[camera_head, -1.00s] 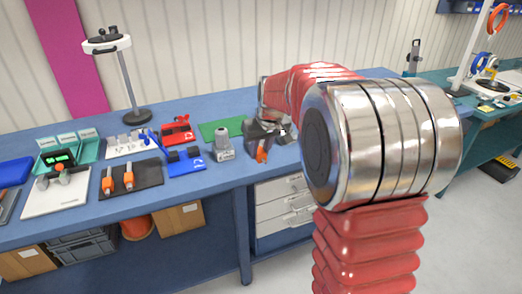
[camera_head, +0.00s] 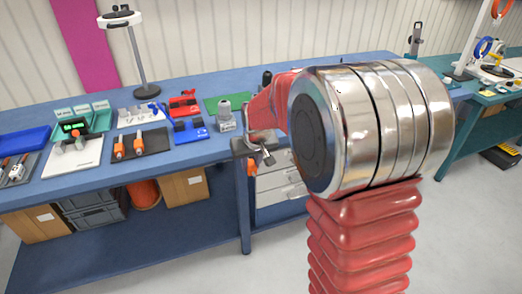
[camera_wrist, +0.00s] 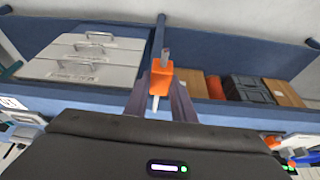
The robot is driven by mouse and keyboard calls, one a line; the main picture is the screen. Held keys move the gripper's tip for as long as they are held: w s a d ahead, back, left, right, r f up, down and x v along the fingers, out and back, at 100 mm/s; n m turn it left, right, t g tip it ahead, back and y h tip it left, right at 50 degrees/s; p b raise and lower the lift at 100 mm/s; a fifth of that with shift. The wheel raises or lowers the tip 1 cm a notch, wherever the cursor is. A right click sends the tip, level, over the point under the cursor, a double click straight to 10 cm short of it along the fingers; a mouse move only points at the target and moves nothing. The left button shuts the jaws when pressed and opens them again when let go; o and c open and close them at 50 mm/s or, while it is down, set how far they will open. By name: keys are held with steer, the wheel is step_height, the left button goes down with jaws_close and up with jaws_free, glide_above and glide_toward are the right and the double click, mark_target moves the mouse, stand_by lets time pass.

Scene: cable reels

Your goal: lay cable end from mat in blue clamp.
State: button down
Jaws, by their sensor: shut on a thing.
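My gripper (camera_head: 264,158) is in front of the bench's front edge, right of the clamps. In the wrist view my gripper (camera_wrist: 161,98) is shut on an orange cable end (camera_wrist: 161,77), with grey and pale tips sticking out. A dark mat (camera_head: 155,139) left of the clamp bears two other orange cable ends (camera_head: 118,147).
A red clamp (camera_head: 184,103) stands behind the blue one. A grey device (camera_head: 226,118) stands between the blue clamp and my gripper. A green mat (camera_head: 218,103) lies behind it. White drawers (camera_head: 278,178) hang under the bench. A lamp stand (camera_head: 142,70) rises at the back.

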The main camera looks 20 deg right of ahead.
steer(key=s+a+f, duration=0.3)
steer(key=a+f, duration=0.1)
steer(key=a, duration=0.2)
steer(key=shift+f+n, duration=0.2)
steer(key=shift+n, duration=0.1)
